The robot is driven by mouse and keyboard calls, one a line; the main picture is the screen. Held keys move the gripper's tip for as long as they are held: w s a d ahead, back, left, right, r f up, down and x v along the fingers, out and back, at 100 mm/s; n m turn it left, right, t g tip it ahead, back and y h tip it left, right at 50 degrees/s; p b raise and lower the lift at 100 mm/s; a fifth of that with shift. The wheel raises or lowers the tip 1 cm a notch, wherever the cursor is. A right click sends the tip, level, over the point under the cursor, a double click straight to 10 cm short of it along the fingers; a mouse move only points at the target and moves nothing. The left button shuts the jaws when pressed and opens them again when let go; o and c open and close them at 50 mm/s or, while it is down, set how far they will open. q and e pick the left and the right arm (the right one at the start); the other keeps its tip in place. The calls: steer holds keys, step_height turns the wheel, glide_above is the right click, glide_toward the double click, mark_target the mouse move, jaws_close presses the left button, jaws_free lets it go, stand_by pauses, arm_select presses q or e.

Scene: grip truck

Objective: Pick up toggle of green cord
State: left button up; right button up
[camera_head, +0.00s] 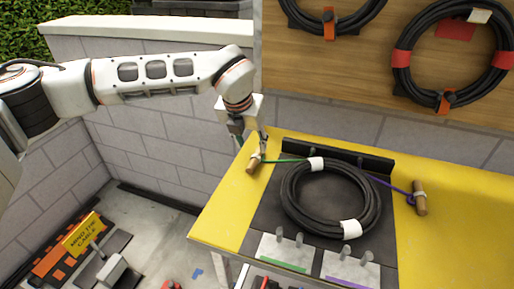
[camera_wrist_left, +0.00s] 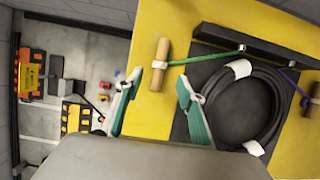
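The wooden toggle of the green cord (camera_head: 254,164) lies on the left part of the yellow table. It also shows in the left wrist view (camera_wrist_left: 160,63). The green cord (camera_head: 287,160) runs from it to the right, towards the back of a black cable coil (camera_head: 288,197) with white wraps. My left gripper (camera_head: 251,148) points down close above the toggle. In the left wrist view its two fingers (camera_wrist_left: 159,82) are apart, one to either side of the toggle's line, with nothing between them. Whether a finger touches the toggle I cannot tell. My right gripper is not in view.
A second wooden toggle (camera_head: 420,197) with a purple cord (camera_head: 385,184) lies right of the coil. Metal pegs (camera_head: 338,256) stand in front of it. A black raised bar (camera_head: 340,152) runs behind it. More coils (camera_head: 399,62) hang on the wooden board (camera_head: 300,75).

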mark_target(255, 156)
arm_select(q)
steer(key=shift+x, duration=1.25)
steer(key=x, duration=0.4)
steer(key=shift+w+f, duration=0.1)
steer(key=shift+f, duration=0.1)
steer(key=shift+w+f, duration=0.15)
steer(key=shift+f, duration=0.15)
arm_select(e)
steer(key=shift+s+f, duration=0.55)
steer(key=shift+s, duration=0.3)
arm_select(q)
jaws_close()
